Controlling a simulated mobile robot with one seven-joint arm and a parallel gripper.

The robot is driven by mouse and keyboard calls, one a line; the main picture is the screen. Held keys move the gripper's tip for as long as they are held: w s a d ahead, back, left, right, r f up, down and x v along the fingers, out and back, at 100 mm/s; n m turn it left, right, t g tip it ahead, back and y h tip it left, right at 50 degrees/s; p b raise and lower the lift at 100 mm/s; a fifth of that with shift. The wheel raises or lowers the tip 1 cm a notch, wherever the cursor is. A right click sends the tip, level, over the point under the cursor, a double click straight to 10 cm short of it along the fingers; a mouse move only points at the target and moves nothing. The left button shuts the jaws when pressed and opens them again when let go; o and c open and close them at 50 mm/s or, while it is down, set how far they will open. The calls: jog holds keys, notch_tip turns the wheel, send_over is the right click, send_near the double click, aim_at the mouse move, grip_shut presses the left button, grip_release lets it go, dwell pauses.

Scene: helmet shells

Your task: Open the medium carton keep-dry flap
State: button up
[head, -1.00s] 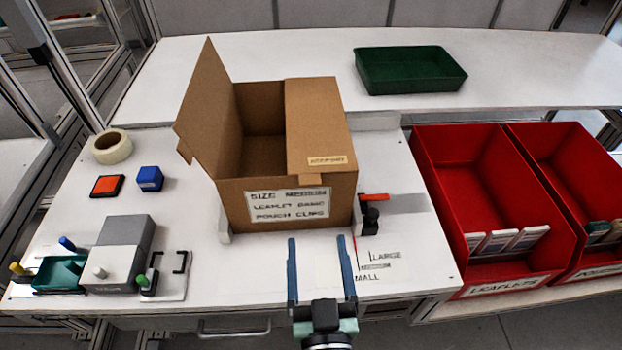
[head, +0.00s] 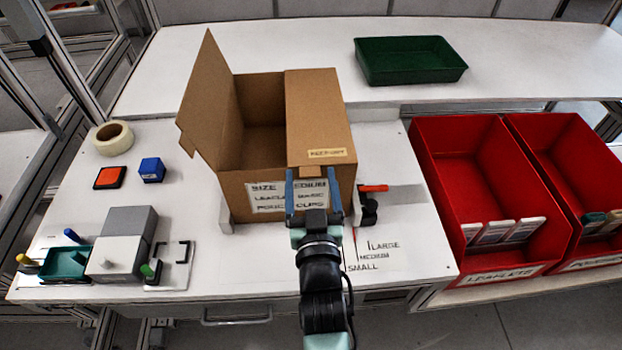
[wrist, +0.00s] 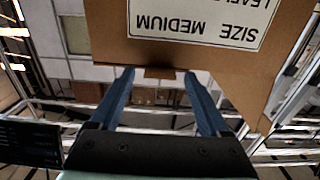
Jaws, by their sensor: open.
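The medium carton (head: 235,190) is a brown box with a white label on its front wall, standing on the white table. Its left flap (head: 212,105) stands raised and open. The keep-dry flap (head: 318,112) lies flat over the right part of the top, with a small pale label (head: 327,153) near its front edge. My gripper (head: 311,180) is open and empty in front of the carton's front wall, below that edge. In the wrist view, the carton appears upside down, and a small brown tab (wrist: 160,72) at its edge shows between my fingers (wrist: 160,82). Contact cannot be told.
A black fixture with an orange-red lever (head: 370,203) stands right of the carton. Red bins (head: 440,165) are farther right, and a green tray (head: 410,62) is behind. Tape (head: 113,138), small blocks and a grey box (head: 125,235) lie left.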

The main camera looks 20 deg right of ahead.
grip_shut()
dwell(0.4)
dwell(1.0)
